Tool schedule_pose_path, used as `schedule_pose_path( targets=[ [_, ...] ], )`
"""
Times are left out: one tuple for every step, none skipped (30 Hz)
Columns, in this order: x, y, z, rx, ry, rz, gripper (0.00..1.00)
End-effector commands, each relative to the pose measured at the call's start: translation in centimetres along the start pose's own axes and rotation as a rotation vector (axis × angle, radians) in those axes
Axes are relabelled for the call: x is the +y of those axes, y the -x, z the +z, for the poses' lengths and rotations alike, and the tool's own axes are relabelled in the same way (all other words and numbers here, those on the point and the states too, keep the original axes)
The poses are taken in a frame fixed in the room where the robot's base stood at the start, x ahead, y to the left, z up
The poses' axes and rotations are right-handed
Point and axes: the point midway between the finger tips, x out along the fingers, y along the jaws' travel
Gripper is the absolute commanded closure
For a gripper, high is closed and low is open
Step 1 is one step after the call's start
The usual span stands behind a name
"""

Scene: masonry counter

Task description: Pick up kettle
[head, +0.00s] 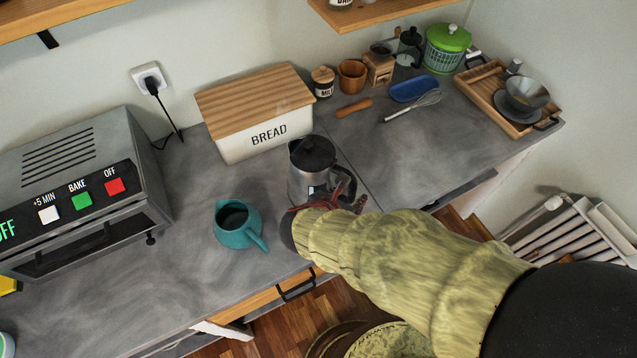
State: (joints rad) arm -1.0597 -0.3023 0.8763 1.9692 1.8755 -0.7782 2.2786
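The kettle (306,182) is a silver metal body with a black lid and a black handle on its right side. It stands upright on the grey counter, in front of the bread box. My gripper (332,196), with reddish fingers, is at the kettle's near side, by the lower body and handle. My arm comes in from the lower right and hides part of the gripper and the kettle's base. I cannot tell whether the fingers touch the kettle or how far they are closed.
A teal jug (237,228) stands left of the kettle. The bread box (262,138) is behind it, and an oven (80,185) is at the left. A whisk (412,106), a blue dish (414,89) and a wooden tray (487,98) lie at the back right. Counter is clear between.

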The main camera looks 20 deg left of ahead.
Motion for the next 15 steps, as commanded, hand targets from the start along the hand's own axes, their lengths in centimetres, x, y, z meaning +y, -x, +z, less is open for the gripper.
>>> schedule_pose_path(
  targets=[
    [0.0, -1.0, -0.2, 0.001, 0.000, -0.003, 0.61],
    [0.0, -1.5, -0.2, 0.001, 0.000, -0.003, 0.61],
    [0.1, -2.1, -0.2, 0.001, 0.000, -0.004, 0.61],
    [0.0, -2.5, -0.3, 0.001, -0.001, -0.004, 0.61],
    [0.1, -2.9, -0.3, 0.001, 0.000, -0.003, 0.61],
    [0.1, -3.3, -0.2, 0.001, -0.001, -0.002, 0.61],
    [0.1, -3.5, -0.2, 0.001, -0.001, -0.001, 0.61],
    [0.1, -3.7, -0.1, 0.000, -0.002, -0.001, 0.61],
    [0.1, -3.9, -0.1, 0.000, -0.001, 0.000, 0.61],
    [0.2, -4.0, -0.1, 0.000, 0.000, 0.000, 0.61],
    [0.2, -4.0, -0.1, 0.000, 0.000, 0.000, 0.61],
    [0.2, -4.0, -0.1, 0.000, 0.000, 0.001, 0.61],
    [0.2, -4.0, -0.1, 0.000, 0.001, 0.001, 0.61],
    [0.2, -4.0, -0.1, 0.000, 0.001, 0.001, 0.61],
    [0.2, -4.0, -0.1, 0.000, 0.001, 0.001, 0.61]
  ],
)
